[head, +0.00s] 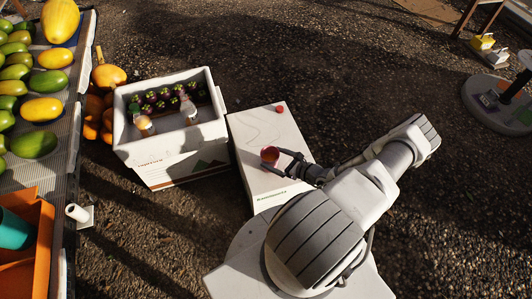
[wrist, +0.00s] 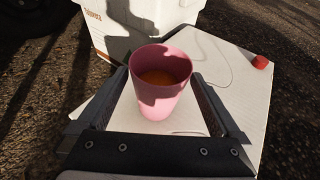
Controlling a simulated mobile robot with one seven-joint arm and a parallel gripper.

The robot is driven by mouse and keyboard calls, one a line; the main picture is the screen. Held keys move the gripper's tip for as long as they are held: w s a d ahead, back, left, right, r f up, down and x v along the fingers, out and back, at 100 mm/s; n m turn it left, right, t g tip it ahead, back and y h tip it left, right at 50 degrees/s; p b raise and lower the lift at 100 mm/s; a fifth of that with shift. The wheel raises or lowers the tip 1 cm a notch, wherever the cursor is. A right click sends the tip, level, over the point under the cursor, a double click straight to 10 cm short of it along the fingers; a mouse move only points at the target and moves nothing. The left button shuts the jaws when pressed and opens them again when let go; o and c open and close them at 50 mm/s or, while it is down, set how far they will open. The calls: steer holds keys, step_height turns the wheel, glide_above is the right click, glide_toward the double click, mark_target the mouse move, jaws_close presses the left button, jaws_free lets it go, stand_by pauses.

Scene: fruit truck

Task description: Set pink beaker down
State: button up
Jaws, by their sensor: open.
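The pink beaker (wrist: 160,92) stands upright between the two fingers of my gripper (wrist: 160,100) in the wrist view, with gaps showing at both sides. It has something orange-brown inside. Its base appears to rest on the white box top (wrist: 215,75), though contact is hard to see. In the head view the beaker (head: 270,155) is over the middle of the white box (head: 255,125), and my open gripper (head: 285,163) reaches around it from the right.
A white foam cooler (head: 150,165) with bottles stands left of the box. A red cap-like object (head: 280,108) sits at the box's far corner. A fruit stand (head: 50,115) and an orange crate (head: 40,260) line the left. Dark ground (head: 340,65) beyond the box is clear.

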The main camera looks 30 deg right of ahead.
steer(key=p+v, duration=0.1)
steer(key=v, duration=0.5)
steer(key=shift+s+r, duration=0.1)
steer(key=shift+s, duration=0.2)
steer(key=shift+d+r, duration=0.1)
